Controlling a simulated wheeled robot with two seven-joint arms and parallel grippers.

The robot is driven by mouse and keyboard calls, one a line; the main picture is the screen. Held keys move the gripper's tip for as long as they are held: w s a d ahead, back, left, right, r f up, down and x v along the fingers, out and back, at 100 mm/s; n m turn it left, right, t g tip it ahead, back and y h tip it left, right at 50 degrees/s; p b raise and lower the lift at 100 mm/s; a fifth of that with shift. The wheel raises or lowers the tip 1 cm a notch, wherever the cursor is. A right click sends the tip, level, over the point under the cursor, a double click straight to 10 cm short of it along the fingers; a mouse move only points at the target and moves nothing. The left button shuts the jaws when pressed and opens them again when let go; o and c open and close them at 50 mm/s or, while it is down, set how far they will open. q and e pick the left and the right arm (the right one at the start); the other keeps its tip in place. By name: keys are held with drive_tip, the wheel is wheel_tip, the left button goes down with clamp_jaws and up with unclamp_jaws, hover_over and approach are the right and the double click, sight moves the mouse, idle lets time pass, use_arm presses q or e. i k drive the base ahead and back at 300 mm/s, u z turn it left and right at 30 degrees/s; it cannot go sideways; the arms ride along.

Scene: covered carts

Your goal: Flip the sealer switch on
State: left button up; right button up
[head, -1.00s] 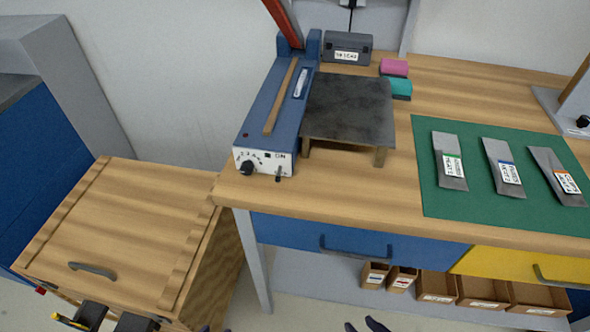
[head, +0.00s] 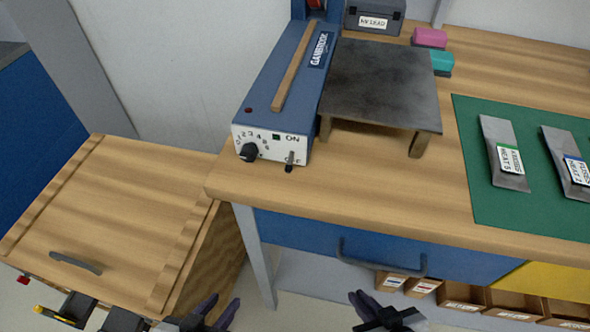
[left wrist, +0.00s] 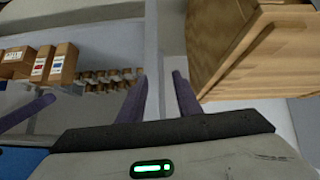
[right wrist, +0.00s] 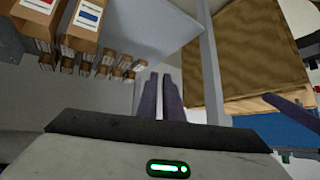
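The sealer (head: 285,80) is a long blue machine at the left end of the wooden bench. Its white front panel (head: 272,143) carries a black numbered dial (head: 248,152) and, on the right under the ON label, a small metal toggle switch (head: 290,160). The switch lever points downward. My left gripper (head: 222,303) is low in front of the bench, below the panel, empty with fingers apart; its fingers show in the left wrist view (left wrist: 160,92). My right gripper (head: 365,298) is further right below the bench edge, its fingers nearly together and empty in the right wrist view (right wrist: 160,80).
A dark metal platform (head: 380,85) stands right of the sealer. A green mat (head: 470,170) with pouches lies further right. A wooden-topped cart (head: 110,210) stands left of the bench. A blue drawer (head: 300,235) with a protruding handle and cardboard bins (head: 465,297) are below the benchtop.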

sight(289, 168)
drive_tip(key=u, duration=0.55)
drive_tip(key=k, duration=1.3)
drive_tip(key=u, duration=0.1)
drive_tip(key=i, duration=0.65)
drive_tip(key=z, duration=0.55)
